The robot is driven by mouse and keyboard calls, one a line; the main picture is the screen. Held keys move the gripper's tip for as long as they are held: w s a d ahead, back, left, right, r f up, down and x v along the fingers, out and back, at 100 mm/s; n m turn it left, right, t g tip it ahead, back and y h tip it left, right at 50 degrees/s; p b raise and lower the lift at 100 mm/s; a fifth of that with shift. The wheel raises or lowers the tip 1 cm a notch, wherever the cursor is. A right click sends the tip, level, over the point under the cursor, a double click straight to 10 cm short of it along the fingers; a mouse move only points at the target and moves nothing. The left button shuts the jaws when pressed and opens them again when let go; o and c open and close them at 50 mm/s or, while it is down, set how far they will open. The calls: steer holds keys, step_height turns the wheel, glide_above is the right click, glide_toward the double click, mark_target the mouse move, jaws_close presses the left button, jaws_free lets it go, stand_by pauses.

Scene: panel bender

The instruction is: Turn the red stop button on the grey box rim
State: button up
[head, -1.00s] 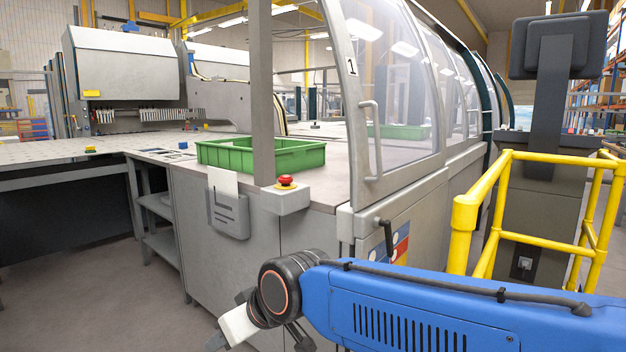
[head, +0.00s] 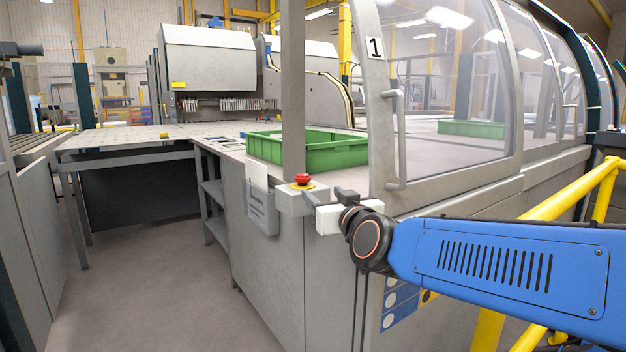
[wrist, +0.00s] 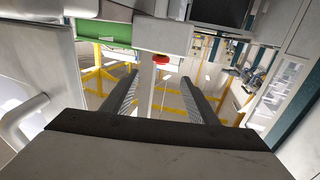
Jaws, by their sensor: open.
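The red stop button (head: 302,179) sits upright on a yellow collar on top of the small grey box (head: 300,203), at the corner of the machine table. My gripper is just right of the box in the head view, level with it, its fingers partly hidden by the white gripper body. In the wrist view my gripper (wrist: 160,78) is open and empty, with its two dark fingers apart. The red button (wrist: 160,59) shows between and beyond the fingertips, against the grey box (wrist: 163,38). I cannot tell the exact gap to it.
A green crate (head: 335,152) stands on the table behind the button, beside a grey post (head: 293,90). A paper holder (head: 262,210) hangs left of the box. The clear guard door with its handle (head: 393,140) is close to my arm. Yellow railing (head: 570,200) stands at right.

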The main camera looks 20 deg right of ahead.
mark_target(305, 180)
steer(key=w, duration=1)
steer(key=w+a, duration=0.1)
steer(key=w, duration=0.5)
steer(key=shift+w, duration=0.1)
steer(key=shift+c, duration=0.5)
steer(key=c, duration=1)
